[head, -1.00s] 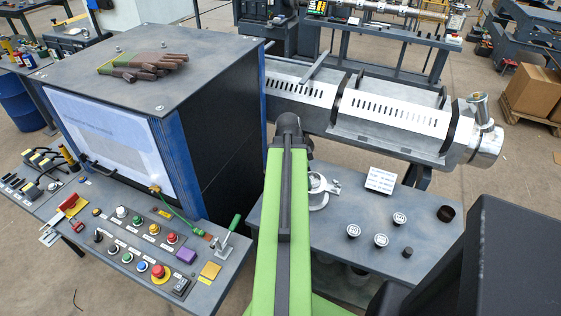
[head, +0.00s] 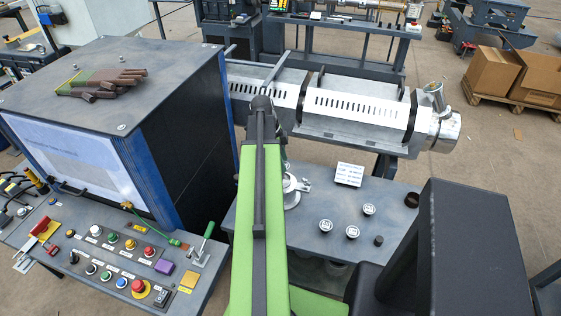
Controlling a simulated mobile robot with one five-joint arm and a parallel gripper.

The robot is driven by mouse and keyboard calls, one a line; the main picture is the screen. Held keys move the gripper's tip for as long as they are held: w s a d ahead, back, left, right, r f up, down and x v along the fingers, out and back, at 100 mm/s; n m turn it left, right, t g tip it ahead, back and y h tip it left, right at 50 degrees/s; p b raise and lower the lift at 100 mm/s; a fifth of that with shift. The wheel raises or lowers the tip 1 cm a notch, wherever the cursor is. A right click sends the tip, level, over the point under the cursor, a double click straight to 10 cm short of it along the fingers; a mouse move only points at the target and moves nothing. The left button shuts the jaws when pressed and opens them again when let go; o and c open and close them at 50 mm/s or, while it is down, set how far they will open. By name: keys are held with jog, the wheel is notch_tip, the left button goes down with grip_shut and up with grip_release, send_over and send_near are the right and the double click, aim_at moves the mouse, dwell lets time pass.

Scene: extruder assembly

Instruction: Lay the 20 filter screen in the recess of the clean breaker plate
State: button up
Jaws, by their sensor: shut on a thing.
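My green arm (head: 259,210) reaches forward over the grey bench (head: 310,258), and its far link bends down behind the elbow. My gripper is hidden behind the arm, and so is whatever it holds. A silver round metal part with a side lug (head: 293,188) stands on the bench just right of the arm, partly covered by it. I cannot tell whether it is the clean breaker plate. Three small dark round pieces with white labelled tops stand to its right: one (head: 326,226), another (head: 352,232) and a third (head: 369,209). Their labels are too small to read. No filter screen is clearly visible.
A white card (head: 349,174) stands at the bench's back. A dark ring (head: 411,200) and a small dark cylinder (head: 379,240) are at the right. The extruder barrel (head: 350,110) runs behind. A control panel (head: 120,262) and cabinet with gloves (head: 100,82) fill the left.

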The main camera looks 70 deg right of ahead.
notch_tip(320, 180, down, 6)
jog(key=b, duration=0.6)
jog(key=shift+f, duration=0.1)
jog(key=o, duration=1.4)
notch_tip(320, 180, up, 7)
jog(key=p, duration=0.7)
jog(key=shift+r, duration=0.2)
jog(key=shift+f, duration=0.1)
